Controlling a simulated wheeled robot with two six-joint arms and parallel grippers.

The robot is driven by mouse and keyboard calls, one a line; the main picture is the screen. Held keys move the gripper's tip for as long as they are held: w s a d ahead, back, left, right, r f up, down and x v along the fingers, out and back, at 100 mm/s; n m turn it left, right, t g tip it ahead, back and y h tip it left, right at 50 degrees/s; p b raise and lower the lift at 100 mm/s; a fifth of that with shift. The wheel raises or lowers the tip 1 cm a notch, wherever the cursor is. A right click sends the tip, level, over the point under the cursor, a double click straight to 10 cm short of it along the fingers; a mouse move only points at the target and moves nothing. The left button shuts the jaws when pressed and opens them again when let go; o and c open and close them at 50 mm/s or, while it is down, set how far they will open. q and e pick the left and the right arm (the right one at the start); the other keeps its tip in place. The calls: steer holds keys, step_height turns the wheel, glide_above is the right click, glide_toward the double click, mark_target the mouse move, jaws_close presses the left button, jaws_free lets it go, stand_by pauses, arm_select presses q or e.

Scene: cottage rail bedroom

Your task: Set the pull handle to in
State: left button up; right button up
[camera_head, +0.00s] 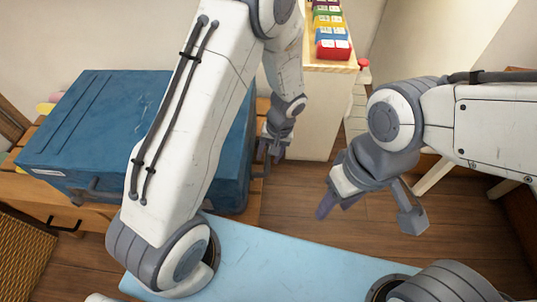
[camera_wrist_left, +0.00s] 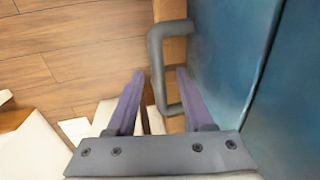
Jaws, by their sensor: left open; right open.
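A grey bar-shaped pull handle (camera_wrist_left: 156,62) sticks out from the side of a blue trunk (camera_head: 105,110). The trunk's side also shows in the left wrist view (camera_wrist_left: 232,55). My left gripper (camera_head: 269,155) is open beside the trunk's right side. In the left wrist view its two purple fingers (camera_wrist_left: 160,78) stand one on each side of the handle's long bar; I cannot tell whether they touch it. In the head view the left gripper and arm mostly hide this handle. My right gripper (camera_head: 369,208) is open and empty over the floor at the right.
The trunk sits on a wooden bench with a dark drawer pull (camera_head: 64,226). A light cabinet (camera_head: 303,115) with colourful boxes (camera_head: 331,35) stands behind my left gripper. A light blue surface (camera_head: 270,262) lies in front. Wooden floor (camera_head: 300,190) is clear between my grippers.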

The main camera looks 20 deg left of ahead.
arm_select(q)
step_height(320, 180, up, 10)
steer(key=d+p, duration=0.2)
steer(key=shift+w+p, duration=0.2)
steer(key=shift+p, duration=0.15)
steer(key=s+d+r+m+h, duration=0.25)
steer(key=s+r+m, duration=0.35)
steer(key=s, duration=0.5)
steer(key=s+d+r+m+h, duration=0.1)
steer(key=s+d+r+m, duration=0.25)
steer(key=s+r, duration=0.55)
step_height(320, 180, up, 22)
steer(key=s+p, duration=0.1)
steer(key=p, duration=2.1)
steer(key=shift+s+f, duration=0.2)
steer(key=shift+f, duration=0.05)
steer(key=shift+d, duration=0.1)
